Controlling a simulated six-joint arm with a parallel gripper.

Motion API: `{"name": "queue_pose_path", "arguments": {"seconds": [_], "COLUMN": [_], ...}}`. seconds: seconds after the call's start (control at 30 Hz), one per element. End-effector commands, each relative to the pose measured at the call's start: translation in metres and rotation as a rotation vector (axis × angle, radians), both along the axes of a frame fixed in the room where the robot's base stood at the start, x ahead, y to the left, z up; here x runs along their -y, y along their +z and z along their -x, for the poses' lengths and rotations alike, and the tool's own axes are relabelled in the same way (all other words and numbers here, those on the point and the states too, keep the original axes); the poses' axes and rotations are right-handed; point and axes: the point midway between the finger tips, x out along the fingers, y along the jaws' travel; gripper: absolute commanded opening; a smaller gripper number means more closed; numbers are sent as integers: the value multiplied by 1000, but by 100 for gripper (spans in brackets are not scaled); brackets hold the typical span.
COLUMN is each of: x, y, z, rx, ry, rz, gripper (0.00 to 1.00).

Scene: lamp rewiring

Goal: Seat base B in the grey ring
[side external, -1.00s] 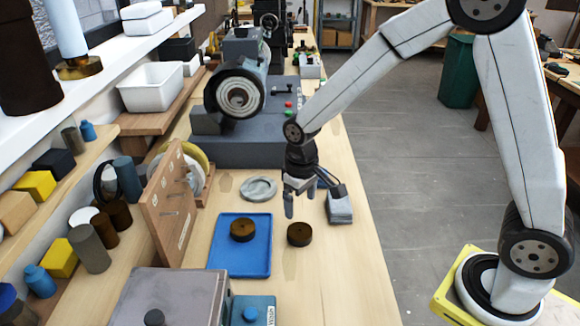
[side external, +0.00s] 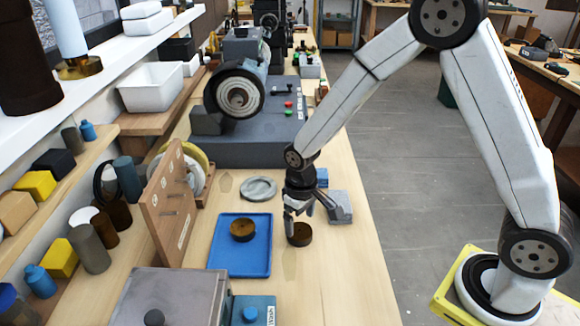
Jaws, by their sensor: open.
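Two dark brown round bases are in view, and I see no letter on either, so I cannot tell which is base B. One base (side external: 243,230) sits on the blue tray (side external: 257,262). The other base (side external: 300,236) lies on the bare bench right of the tray. My gripper (side external: 303,215) is open, pointing down at the bench base. One finger reaches close to that base's left edge; I cannot tell whether it touches. The grey ring (side external: 259,189) lies flat on the bench behind the tray, and nothing shows inside it.
A grey block (side external: 341,207) stands just right of my gripper. A grey machine (side external: 245,148) with a round chuck stands behind the ring. A wooden peg board (side external: 167,212) stands left of the tray. A grey box (side external: 168,297) is at the front. Bench right of the tray is mostly clear.

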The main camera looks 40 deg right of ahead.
Motion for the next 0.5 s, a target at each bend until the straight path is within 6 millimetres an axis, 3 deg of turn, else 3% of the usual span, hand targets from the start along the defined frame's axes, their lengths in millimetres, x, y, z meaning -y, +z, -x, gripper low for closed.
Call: {"name": "queue_pose_path", "arguments": {"seconds": [0.5], "x": [0], "y": [-24], "z": [0], "rx": [-1], "ry": [0], "rz": [1], "gripper": [99]}}
